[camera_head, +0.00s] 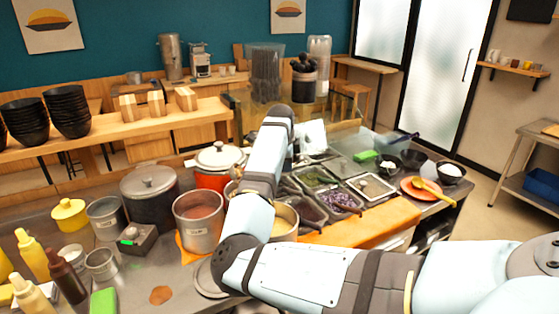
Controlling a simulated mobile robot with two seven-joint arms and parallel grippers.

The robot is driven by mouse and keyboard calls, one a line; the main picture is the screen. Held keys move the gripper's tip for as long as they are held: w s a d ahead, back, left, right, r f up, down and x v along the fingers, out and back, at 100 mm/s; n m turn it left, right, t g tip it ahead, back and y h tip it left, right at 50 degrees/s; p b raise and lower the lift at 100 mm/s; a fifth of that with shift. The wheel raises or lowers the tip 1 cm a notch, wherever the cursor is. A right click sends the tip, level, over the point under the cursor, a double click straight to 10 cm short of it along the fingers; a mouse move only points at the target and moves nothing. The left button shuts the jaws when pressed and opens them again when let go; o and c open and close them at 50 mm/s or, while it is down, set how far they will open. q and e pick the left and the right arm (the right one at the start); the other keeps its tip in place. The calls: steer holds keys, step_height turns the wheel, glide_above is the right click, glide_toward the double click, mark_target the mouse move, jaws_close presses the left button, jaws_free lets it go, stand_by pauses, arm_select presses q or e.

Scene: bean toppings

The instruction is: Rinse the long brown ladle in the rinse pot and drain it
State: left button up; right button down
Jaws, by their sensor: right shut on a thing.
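My right arm reaches in from the right and bends up across the middle. Its gripper (297,158) is over the far side of the counter, partly behind my own forearm and wrist. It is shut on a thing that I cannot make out. I cannot make out the long brown ladle. An open steel pot (198,238) with reddish-brown contents stands left of my forearm. Another open pot (287,232) is partly hidden behind the forearm. I cannot tell which pot is the rinse pot. My left gripper is out of view.
A lidded red pot (213,181) and a dark lidded pot (150,205) stand at the back left. Topping trays (368,187) lie right of my forearm. An orange plate (412,190) holds a yellow-handled utensil. Squeeze bottles (33,256) crowd the front left.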

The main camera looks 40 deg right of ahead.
steer(key=s+d+f+t+y, duration=0.1)
steer(key=f+t+y, duration=0.1)
steer(key=f, duration=0.3)
steer(key=s+d+f+t+y, duration=0.2)
steer(key=f, duration=0.3)
steer(key=shift+d+f+m+t+y, duration=0.25)
steer(key=shift+d+m+t+y, duration=0.05)
steer(key=shift+m+t, duration=0.1)
steer(key=shift+s, duration=0.1)
steer(key=shift+r, duration=0.15)
stand_by(0.6)
